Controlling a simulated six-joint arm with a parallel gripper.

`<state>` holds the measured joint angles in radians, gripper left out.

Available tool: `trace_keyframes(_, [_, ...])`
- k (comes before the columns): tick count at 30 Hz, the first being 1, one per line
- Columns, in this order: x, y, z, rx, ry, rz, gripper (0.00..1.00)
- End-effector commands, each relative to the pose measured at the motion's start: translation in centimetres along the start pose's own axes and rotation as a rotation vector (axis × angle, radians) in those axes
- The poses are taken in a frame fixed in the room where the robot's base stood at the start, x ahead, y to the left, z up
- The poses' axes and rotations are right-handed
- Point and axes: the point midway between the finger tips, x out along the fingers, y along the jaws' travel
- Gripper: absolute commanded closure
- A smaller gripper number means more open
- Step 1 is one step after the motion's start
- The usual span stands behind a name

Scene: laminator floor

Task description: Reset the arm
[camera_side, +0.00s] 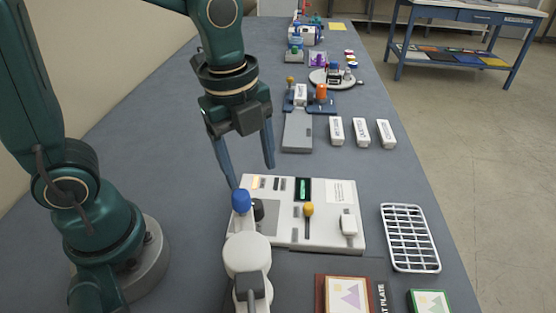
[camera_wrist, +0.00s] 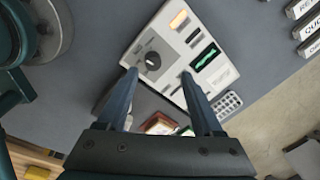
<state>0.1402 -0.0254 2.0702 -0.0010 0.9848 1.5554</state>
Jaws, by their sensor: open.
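My gripper (camera_side: 247,158) hangs from my dark green arm above the bench, fingers pointing down and spread apart, with nothing between them. In the side view it is over the back left of a white control panel (camera_side: 327,232). The panel has a dark knob, a lit green display and a yellow-tipped lever (camera_side: 308,210). In the wrist view the two fingers (camera_wrist: 159,82) reach over the same panel (camera_wrist: 172,24), with its dark knob (camera_wrist: 152,61) just beyond them.
A white arm-like device with a blue knob (camera_side: 242,200) stands at the panel's front left. A white wire rack (camera_side: 409,238) lies to the right, framed pictures (camera_side: 343,294) in front. Several white labelled blocks (camera_side: 361,132) and fixtures stand farther back. The bench's left middle is bare.

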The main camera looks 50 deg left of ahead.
Motion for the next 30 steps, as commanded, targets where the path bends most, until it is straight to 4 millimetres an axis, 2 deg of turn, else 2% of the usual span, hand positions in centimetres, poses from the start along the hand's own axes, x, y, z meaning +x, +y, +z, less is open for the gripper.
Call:
trace_keyframes(3, [-2.3, 0.8, 0.8, -0.173, 0.003, -0.110, 0.32])
trace_keyframes(9, [-4.5, 2.9, 1.9, -0.660, 0.057, -0.270, 0.32])
trace_keyframes(15, [-4.9, 4.9, 2.4, -1.185, 0.170, -0.361, 0.32])
trace_keyframes(18, [-4.6, 5.5, 2.4, -1.392, 0.219, -0.365, 0.32])
trace_keyframes(24, [-4.1, 5.8, 2.4, -1.631, 0.262, -0.337, 0.32])
trace_keyframes(30, [-4.1, 5.8, 2.4, -1.673, 0.272, -0.334, 0.32])
